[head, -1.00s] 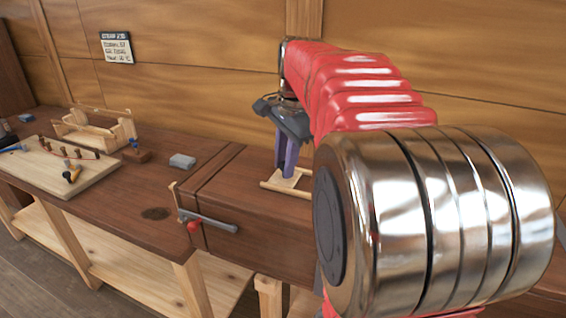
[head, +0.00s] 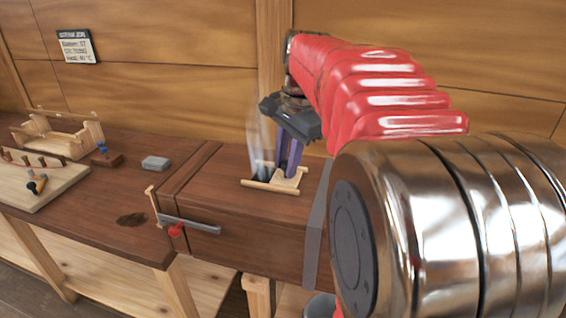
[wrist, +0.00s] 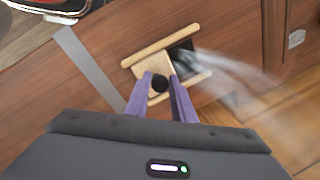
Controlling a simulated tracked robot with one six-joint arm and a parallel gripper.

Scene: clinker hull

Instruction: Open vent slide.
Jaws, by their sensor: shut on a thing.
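The vent slide is a small pale wooden plate (head: 287,183) between two wooden rails on top of a long dark wooden box (head: 245,210). A dark opening (head: 262,172) shows beside the plate, and pale steam rises from it. In the wrist view the plate (wrist: 156,69) carries a round dark knob (wrist: 159,83), with the opening (wrist: 184,50) to its upper right. My gripper (head: 288,172) points down at the plate. Its purple fingers, also in the wrist view (wrist: 160,88), are shut on the knob.
A grey block (head: 156,163), a wooden rack (head: 58,138) and a pale board with pegs (head: 40,185) lie on the bench at left. A red-and-grey clamp (head: 185,225) sits at the box's near left corner. A wooden wall stands close behind.

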